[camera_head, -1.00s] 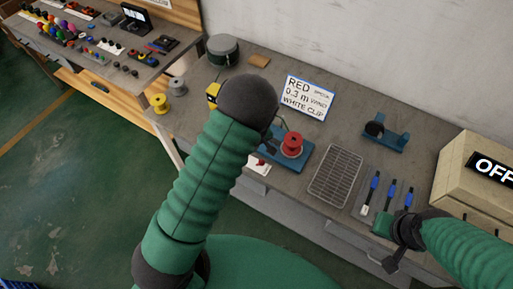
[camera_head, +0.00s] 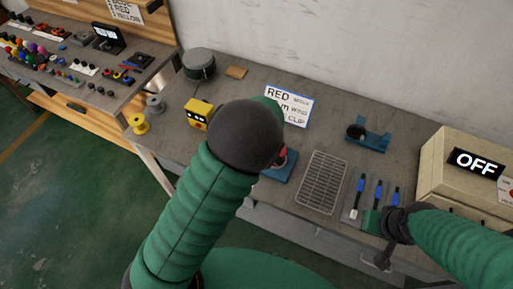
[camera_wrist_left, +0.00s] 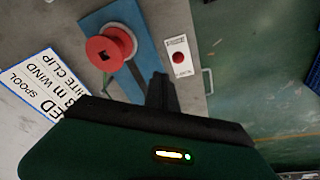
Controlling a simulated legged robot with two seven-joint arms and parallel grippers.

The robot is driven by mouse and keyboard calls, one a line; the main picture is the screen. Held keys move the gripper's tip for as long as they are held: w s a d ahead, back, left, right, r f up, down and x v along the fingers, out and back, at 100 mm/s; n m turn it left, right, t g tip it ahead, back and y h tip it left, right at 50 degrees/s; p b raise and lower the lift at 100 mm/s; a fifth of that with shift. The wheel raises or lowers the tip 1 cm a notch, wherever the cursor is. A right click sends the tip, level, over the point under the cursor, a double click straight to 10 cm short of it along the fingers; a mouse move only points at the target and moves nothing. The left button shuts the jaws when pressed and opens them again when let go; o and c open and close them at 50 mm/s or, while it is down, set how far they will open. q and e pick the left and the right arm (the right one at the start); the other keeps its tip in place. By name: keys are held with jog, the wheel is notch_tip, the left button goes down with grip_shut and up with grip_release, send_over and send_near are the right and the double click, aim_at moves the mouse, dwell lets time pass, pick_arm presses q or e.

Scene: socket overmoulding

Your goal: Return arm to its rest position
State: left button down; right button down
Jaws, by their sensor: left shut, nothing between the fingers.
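My left arm rises through the middle of the head view, and its dark wrist (camera_head: 245,137) hides the left gripper there. In the left wrist view the left gripper (camera_wrist_left: 161,88) is shut and empty, its dark fingers together above the bench. A red spool (camera_wrist_left: 110,47) on a blue base (camera_wrist_left: 132,22) lies beside the fingers, apart from them. In the head view the wrist mostly covers this spool. My right gripper (camera_head: 374,232) is low at the right of the head view, by the blue-handled tools (camera_head: 377,191); its jaw opening is unclear.
A wire tray (camera_head: 322,182) and a blue holder (camera_head: 368,135) are on the bench. A box with an OFF display (camera_head: 475,164) stands at right. A sign (camera_head: 288,104), a yellow device (camera_head: 199,114) and a round grey tin (camera_head: 199,64) are further back. A white card with a red button (camera_wrist_left: 178,58) lies near the left fingers.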

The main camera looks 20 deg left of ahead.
pick_arm(q)
jog(key=s+r+m, duration=0.4)
jog(key=s+m, duration=0.1)
jog(key=s, duration=0.2)
jog(key=s+r+m+h+b, duration=0.1)
jog(key=s+r+m, duration=0.3)
jog(key=s, duration=0.4)
jog(key=shift+a+r+m+t+h, duration=0.3)
jog(key=shift+m, duration=0.5)
jog(key=shift+s+a, duration=0.15)
jog(key=shift+a, duration=0.2)
